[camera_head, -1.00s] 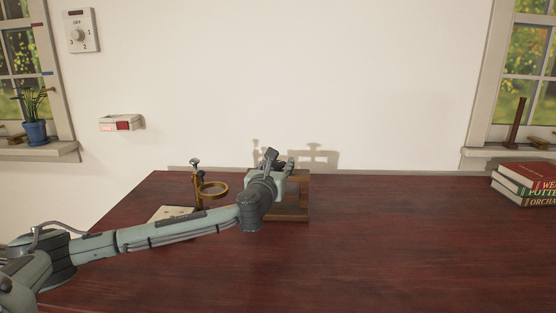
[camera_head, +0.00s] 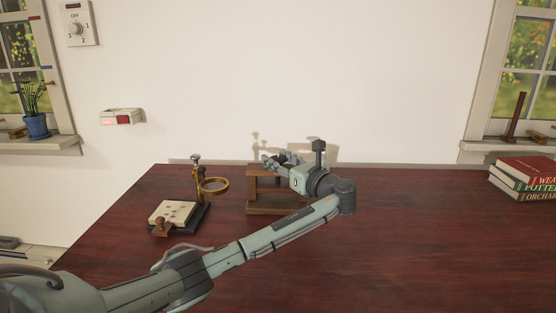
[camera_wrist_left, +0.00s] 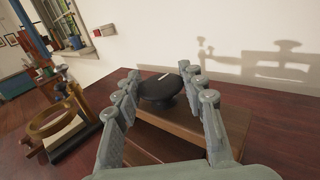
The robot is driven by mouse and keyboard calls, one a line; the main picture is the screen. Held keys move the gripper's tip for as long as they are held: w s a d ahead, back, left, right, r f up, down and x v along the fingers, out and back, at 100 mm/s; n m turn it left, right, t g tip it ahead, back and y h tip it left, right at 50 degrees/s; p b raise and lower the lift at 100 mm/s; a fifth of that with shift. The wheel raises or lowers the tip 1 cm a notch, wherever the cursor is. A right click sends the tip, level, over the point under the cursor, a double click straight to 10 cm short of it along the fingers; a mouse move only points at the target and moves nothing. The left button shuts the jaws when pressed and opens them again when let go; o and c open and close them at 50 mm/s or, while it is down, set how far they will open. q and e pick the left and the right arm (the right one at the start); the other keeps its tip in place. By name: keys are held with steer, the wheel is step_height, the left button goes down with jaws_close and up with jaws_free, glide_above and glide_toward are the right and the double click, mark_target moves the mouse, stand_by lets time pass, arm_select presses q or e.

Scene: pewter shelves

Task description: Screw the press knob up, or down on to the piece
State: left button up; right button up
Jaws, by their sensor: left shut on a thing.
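The wooden press (camera_head: 262,208) stands on the table near the wall, a frame with a top beam and a base. It also shows in the left wrist view (camera_wrist_left: 185,122). Its dark round knob (camera_wrist_left: 158,92), with a pale line on top, sits above the beam. My left gripper (camera_head: 275,160) reaches over the press from the right and is shut on the knob; its fingers (camera_wrist_left: 160,88) flank the knob in the wrist view. I cannot make out a piece inside the press. My right gripper is not in view.
A brass ring stand (camera_head: 213,186) and a pale board (camera_head: 173,213) with a small wooden handle are left of the press. Books (camera_head: 525,178) lie at the far right. A blue flowerpot (camera_head: 37,126) is on the left sill. The table's right middle is clear.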

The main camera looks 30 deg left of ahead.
arm_select(q)
steer(key=shift+r+n+g, duration=0.1)
steer(key=shift+n+g, duration=0.5)
steer(key=shift+g, duration=0.3)
steer(key=shift+y, duration=0.3)
steer(key=o, duration=1.2)
steer(key=shift+c, duration=0.2)
steer(key=shift+d, duration=0.1)
steer(key=v, duration=1.1)
steer(key=shift+d, duration=0.4)
